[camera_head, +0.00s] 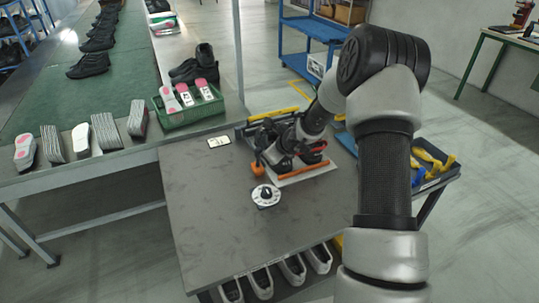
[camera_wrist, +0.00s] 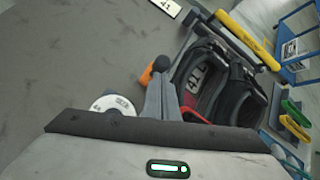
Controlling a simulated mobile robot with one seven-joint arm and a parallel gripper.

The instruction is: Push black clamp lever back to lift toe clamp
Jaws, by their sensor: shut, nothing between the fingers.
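My gripper (camera_wrist: 160,84) is shut, its grey fingers together and empty in the wrist view. In the head view it is low over the clamp fixture on the grey table and mostly hidden by dark parts. An orange knob (camera_head: 257,169) is at the fixture's left end; in the wrist view the orange knob (camera_wrist: 147,76) is right beside my fingertips. A black shoe (camera_wrist: 200,80) marked 41 lies just right of the fingers. I cannot clearly make out the black clamp lever or the toe clamp, and contact with my fingers cannot be told.
An orange bar (camera_head: 292,174) runs along the fixture's near side. A label card (camera_head: 219,142) lies behind left. The table's left part is clear.

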